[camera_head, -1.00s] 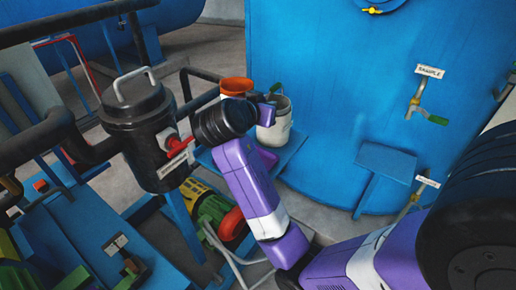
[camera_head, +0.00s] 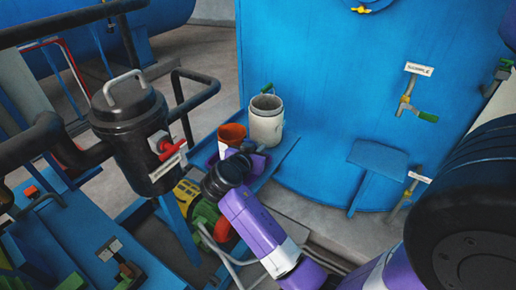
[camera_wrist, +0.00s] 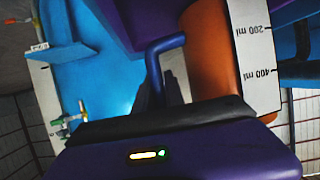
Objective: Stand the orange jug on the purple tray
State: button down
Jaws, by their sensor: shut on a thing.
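The orange jug (camera_head: 233,133) is left of the white container in the head view, its open top facing up. My gripper (camera_head: 252,152) is at its near right side. In the wrist view, the orange jug (camera_wrist: 212,60) fills the upper right, with a white scale strip marked 200 ml and 400 ml. A dark blue handle (camera_wrist: 166,45) beside it runs down to my gripper (camera_wrist: 162,95), which is shut on the jug there. My arm hides the jug's lower part.
A white container (camera_head: 266,122) stands on a blue shelf (camera_head: 280,163) against the big blue tank (camera_head: 310,60). A black lidded vessel (camera_head: 130,120) with a red valve is on the left. Pipes and a green-and-yellow motor (camera_head: 193,198) lie close by.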

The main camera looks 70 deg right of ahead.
jog(key=shift+f, duration=0.15)
jog(key=c, duration=1.4)
grip_release()
